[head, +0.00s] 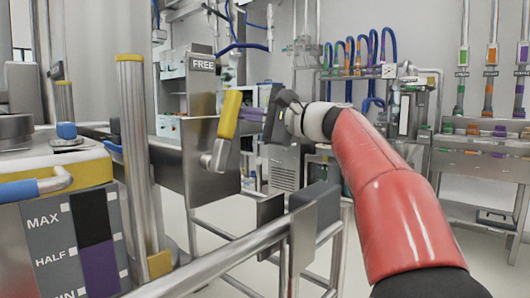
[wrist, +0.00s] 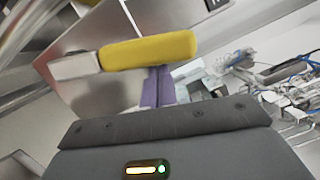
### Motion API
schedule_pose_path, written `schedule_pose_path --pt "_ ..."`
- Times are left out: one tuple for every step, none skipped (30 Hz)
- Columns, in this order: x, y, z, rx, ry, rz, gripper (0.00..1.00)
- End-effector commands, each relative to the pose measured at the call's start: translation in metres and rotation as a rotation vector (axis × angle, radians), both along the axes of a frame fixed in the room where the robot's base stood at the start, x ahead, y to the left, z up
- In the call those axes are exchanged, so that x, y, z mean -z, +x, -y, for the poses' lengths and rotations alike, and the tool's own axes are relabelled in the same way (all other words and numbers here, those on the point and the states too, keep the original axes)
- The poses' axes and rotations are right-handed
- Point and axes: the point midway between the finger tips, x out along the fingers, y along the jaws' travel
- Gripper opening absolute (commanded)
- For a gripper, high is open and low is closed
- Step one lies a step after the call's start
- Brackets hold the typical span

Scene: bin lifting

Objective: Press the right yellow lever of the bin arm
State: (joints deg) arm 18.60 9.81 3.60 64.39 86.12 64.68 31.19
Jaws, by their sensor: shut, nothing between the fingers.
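A yellow lever (head: 229,114) on a grey metal joint stands upright, leaning slightly, against a steel plate below a FREE sign (head: 202,65). In the wrist view the yellow lever (wrist: 147,50) lies across the upper middle. My gripper (head: 243,113) is shut and empty, with its purple fingers pointing left at the lever from its right side. In the wrist view the purple fingers of my gripper (wrist: 158,72) end at the lever's lower edge, and their tips are partly hidden there. I cannot tell whether they touch it.
A bin (head: 40,248) with MAX and HALF marks stands at the left, beside a yellow-capped metal post (head: 133,150). A metal rail (head: 225,258) with dark grey blocks (head: 315,212) crosses the front, below my arm. Shelves with blue hoses (head: 360,50) are behind.

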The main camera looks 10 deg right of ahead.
Motion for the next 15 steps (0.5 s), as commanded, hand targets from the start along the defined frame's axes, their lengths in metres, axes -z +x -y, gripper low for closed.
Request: schedule_pose_path --pt "-0.004 -0.004 -0.005 -0.003 -0.031 0.025 0.0" --pt "-0.006 -0.005 -0.007 -0.003 -0.051 0.039 0.0" --pt "-0.007 -0.007 -0.009 -0.003 -0.075 0.057 0.0" --pt "-0.008 -0.008 -0.011 -0.003 -0.092 0.069 0.0" --pt "-0.009 -0.009 -0.013 -0.003 -0.11 0.081 0.0" --pt "-0.01 -0.011 -0.015 -0.003 -0.13 0.096 0.0" --pt "-0.011 -0.012 -0.017 -0.003 -0.144 0.106 0.0" --pt "-0.012 -0.013 -0.019 -0.003 -0.158 0.116 0.0" --pt "-0.013 -0.015 -0.021 -0.002 -0.176 0.129 0.0" --pt "-0.013 -0.016 -0.022 -0.002 -0.187 0.137 0.0" --pt "-0.014 -0.017 -0.023 -0.002 -0.197 0.144 0.0" --pt "-0.014 -0.018 -0.024 -0.002 -0.211 0.155 0.0" --pt "-0.015 -0.018 -0.025 -0.002 -0.22 0.161 0.0" --pt "-0.015 -0.019 -0.026 -0.001 -0.228 0.165 0.0" --pt "-0.015 -0.02 -0.027 -0.001 -0.237 0.172 0.0"
